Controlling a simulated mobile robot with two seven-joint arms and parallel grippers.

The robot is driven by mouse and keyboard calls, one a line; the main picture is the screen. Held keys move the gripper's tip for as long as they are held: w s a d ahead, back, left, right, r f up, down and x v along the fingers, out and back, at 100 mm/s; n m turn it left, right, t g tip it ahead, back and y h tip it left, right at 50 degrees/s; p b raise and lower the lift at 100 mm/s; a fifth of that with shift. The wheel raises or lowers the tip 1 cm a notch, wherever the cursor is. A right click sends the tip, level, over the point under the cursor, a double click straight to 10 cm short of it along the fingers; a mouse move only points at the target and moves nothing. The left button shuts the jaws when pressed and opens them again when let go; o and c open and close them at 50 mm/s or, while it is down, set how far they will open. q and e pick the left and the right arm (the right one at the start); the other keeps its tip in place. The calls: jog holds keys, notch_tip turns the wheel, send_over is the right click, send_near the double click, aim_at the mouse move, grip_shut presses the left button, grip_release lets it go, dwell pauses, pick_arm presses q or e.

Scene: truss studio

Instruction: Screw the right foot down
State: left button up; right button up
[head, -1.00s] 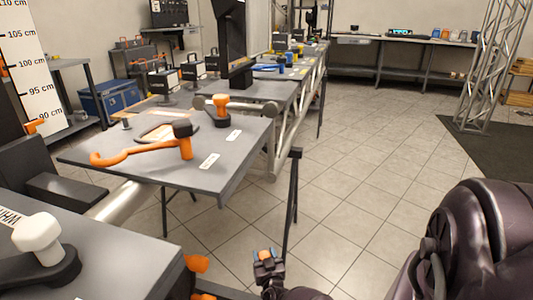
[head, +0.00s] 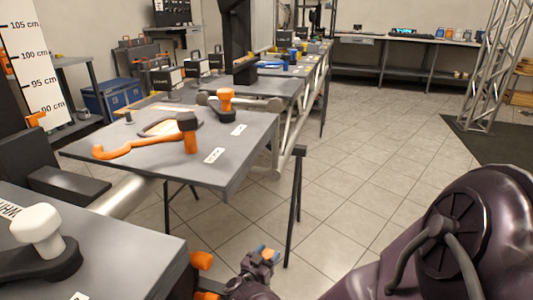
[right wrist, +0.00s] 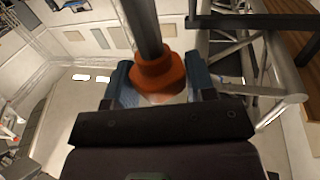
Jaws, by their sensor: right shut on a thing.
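In the right wrist view an orange foot (right wrist: 160,74) sits at the end of a dark round post (right wrist: 143,25). My right gripper (right wrist: 160,92) is shut on this orange foot, with one blue-grey finger on each side of it. The foot's far end is partly hidden by the gripper body. In the head view my right gripper (head: 265,254) is low at the bottom centre, right of the near table's corner, with a small orange patch between its fingers. My left gripper is not in view.
A near grey table (head: 120,250) carries a white-knobbed clamp (head: 38,228). Orange knobs (head: 200,260) stick out by its right edge. A second grey table (head: 190,172) holds orange-handled tools. A dark post (head: 296,205) stands beyond my gripper. Tiled floor on the right is open.

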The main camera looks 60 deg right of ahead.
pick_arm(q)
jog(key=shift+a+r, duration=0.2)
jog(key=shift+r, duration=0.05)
pick_arm(e)
jog(key=shift+m+g, duration=0.3)
jog(key=shift+g, duration=0.2)
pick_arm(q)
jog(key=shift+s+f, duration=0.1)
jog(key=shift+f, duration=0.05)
pick_arm(e)
jog(key=o, duration=0.9)
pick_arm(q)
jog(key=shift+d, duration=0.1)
